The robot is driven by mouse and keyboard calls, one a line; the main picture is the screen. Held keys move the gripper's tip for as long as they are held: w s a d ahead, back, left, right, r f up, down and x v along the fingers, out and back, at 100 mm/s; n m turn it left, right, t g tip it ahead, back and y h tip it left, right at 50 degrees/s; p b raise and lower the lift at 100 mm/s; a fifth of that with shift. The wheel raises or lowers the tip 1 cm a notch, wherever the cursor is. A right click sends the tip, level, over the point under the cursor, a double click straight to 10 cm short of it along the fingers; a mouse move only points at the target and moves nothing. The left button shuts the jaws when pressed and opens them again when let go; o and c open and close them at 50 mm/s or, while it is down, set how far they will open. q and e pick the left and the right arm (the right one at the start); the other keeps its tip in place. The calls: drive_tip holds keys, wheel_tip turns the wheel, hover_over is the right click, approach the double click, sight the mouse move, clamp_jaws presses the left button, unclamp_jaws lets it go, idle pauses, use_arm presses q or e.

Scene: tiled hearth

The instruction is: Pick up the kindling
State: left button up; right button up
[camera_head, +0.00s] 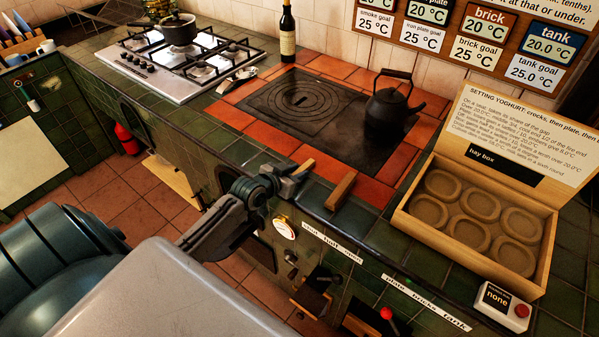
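A short pale-brown stick of wood, likely kindling (306,167), is at the tips of my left gripper (292,178), by the front edge of the stove top. The gripper's dark fingers hide its near end. I cannot tell whether they are closed on it or only beside it. A second, thicker brown wood piece (341,191) lies on the tiled front edge, just right of the gripper and apart from it. My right gripper is not in view.
A black kettle (386,104) stands on the dark iron plate (300,101). An open hay box (476,217) is at the right. A gas hob (180,62) with a pot (178,29) and a bottle (287,32) are behind. A red-knobbed lever (387,314) sticks out below.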

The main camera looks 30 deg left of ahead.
use_arm(q)
clamp_jaws()
